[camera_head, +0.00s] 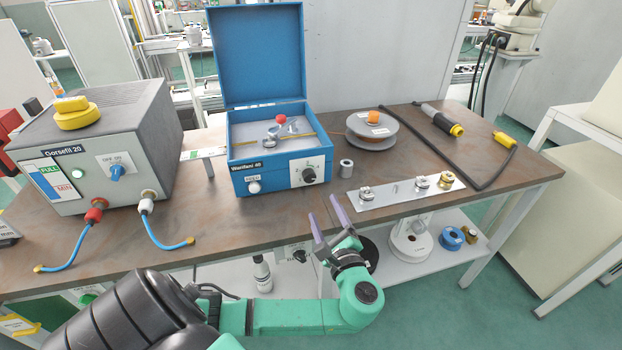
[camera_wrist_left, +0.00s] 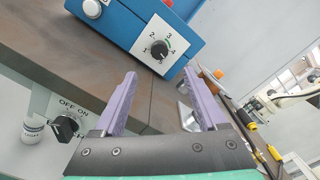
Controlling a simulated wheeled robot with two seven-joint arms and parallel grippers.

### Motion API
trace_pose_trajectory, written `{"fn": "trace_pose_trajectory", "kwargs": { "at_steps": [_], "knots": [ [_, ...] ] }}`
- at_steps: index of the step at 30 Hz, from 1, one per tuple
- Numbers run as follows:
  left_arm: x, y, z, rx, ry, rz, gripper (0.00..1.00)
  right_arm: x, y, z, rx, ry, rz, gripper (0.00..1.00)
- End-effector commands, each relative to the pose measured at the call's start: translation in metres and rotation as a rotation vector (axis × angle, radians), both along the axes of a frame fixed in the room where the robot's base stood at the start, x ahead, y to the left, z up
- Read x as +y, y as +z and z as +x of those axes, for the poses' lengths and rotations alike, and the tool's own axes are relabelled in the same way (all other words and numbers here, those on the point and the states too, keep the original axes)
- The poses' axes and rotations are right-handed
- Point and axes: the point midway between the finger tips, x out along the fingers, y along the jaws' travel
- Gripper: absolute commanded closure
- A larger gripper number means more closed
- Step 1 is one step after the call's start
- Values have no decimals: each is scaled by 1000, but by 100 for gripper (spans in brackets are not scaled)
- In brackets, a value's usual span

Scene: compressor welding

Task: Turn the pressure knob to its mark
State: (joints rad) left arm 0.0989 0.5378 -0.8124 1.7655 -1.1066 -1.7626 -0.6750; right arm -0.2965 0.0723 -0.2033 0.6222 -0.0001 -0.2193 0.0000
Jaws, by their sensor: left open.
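My left gripper (camera_head: 326,218) has purple fingers and is open and empty, in front of the table edge, below and apart from the knob. In the left wrist view its fingers (camera_wrist_left: 168,90) stand apart, below the knob. My right gripper is in neither view.
A small metal cylinder (camera_head: 346,168), a wire spool (camera_head: 372,132) and a metal strip with fittings (camera_head: 405,195) are to the right. An OFF/ON switch (camera_wrist_left: 66,127) is under the table edge.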

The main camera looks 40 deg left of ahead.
Motion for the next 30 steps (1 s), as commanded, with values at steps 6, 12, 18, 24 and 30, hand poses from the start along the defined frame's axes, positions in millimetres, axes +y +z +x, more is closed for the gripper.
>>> {"fn": "trace_pose_trajectory", "kwargs": {
  "at_steps": [6,12,18,24,30],
  "knots": [
    [50,4,34,1,3,6,26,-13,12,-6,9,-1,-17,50],
    [86,2,60,1,1,2,26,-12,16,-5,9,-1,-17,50],
    [98,0,68,2,0,-1,26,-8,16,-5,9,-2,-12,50],
    [98,0,68,2,-1,-1,33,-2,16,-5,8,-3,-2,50],
    [97,0,68,2,-1,-1,100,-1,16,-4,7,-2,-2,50]
  ]
}}
